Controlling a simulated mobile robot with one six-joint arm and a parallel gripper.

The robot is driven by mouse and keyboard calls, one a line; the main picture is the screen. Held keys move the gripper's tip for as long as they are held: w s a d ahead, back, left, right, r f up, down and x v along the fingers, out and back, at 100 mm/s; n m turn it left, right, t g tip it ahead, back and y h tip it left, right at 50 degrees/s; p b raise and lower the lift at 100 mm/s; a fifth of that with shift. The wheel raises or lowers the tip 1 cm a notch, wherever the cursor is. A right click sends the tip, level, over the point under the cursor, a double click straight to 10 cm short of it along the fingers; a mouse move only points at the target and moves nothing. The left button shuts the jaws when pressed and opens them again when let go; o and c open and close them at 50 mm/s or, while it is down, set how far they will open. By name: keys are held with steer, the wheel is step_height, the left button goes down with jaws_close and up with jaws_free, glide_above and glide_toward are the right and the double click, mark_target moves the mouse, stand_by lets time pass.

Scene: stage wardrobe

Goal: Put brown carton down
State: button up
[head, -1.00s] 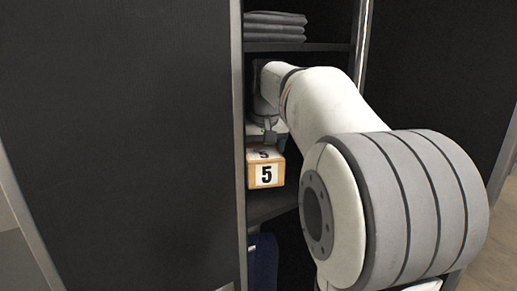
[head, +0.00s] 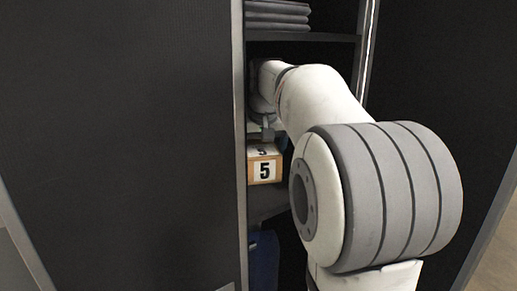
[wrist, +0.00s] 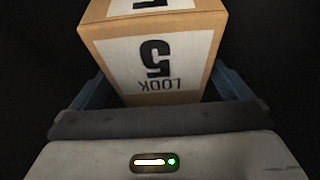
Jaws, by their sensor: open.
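The brown carton (head: 264,170) has white labels with a black 5. It sits in the wardrobe bay, below my gripper (head: 267,136), beside the left upright. In the wrist view the carton (wrist: 170,60) fills the top middle, with "5" and "LOOK" upside down. My gripper (wrist: 160,92) is open, with one blue-grey finger along each side of the carton. The carton's underside is hidden, so I cannot tell how it meets the shelf (head: 268,205).
Folded grey cloths (head: 277,14) are stacked on the shelf above (head: 300,37). A blue item (head: 264,262) is in the space below. Dark panels stand left (head: 120,140) and right of the bay. My arm hides much of the bay's right side.

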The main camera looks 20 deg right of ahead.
steer(key=shift+s+r, duration=0.15)
steer(key=shift+r, duration=0.05)
steer(key=s+b, duration=0.1)
steer(key=s, duration=0.3)
steer(key=s+a+b, duration=0.1)
steer(key=s, duration=0.3)
steer(key=s+a+b, duration=0.1)
steer(key=s+b, duration=0.1)
steer(key=s, duration=0.2)
steer(key=shift+a+r, duration=0.25)
steer(key=shift+r, duration=0.15)
steer(key=shift+s, duration=0.1)
